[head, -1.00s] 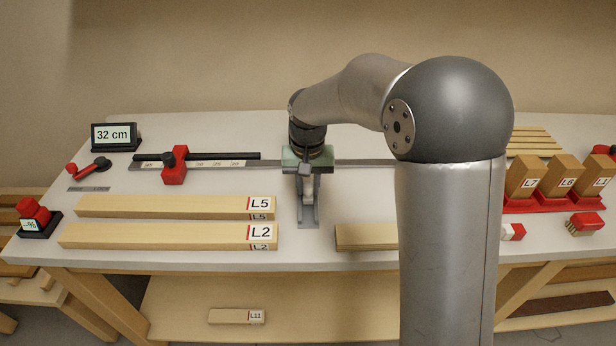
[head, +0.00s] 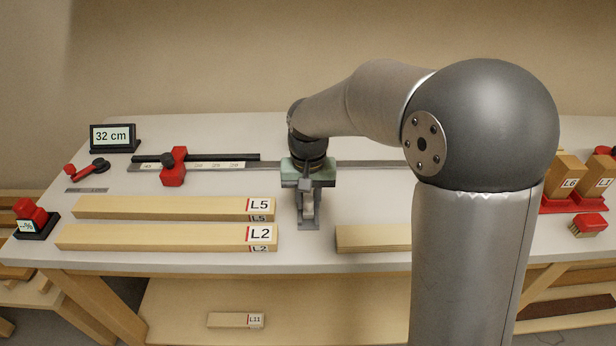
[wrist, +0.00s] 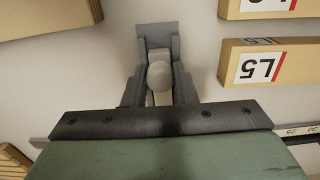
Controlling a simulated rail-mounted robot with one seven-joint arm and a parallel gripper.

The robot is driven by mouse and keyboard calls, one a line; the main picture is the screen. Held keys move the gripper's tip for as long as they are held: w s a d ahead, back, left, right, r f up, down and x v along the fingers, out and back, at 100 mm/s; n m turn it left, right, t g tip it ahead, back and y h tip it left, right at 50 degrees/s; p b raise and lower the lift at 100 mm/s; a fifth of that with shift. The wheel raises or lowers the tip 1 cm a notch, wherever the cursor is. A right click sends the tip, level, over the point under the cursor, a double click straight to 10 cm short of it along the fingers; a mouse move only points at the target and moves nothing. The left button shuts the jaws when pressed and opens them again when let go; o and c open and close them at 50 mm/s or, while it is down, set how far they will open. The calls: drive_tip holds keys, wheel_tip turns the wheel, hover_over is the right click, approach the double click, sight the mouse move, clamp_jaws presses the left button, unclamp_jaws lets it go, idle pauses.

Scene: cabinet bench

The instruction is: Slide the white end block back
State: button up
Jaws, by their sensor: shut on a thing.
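The white end block (wrist: 158,75) has a round pale knob and sits between my fingers in the wrist view. My gripper (head: 308,212) points down over the channel and is shut on the block, with one finger on each side. The green-grey palm hides the rear part of the channel.
Wooden bars L5 (head: 160,207) and L2 (head: 150,237) lie to the left. A shorter bar (head: 372,237) lies to the right. Behind are a steel rule (head: 375,164) and a red clamp stop (head: 172,168). A display (head: 113,137) reads 32 cm.

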drive_tip(key=shift+s, duration=0.6)
idle(0.4)
drive_tip(key=o, duration=0.9)
drive_tip(key=shift+o, duration=0.2)
wheel_tip(320, 180, up, 9)
drive_tip(key=p, duration=0.6)
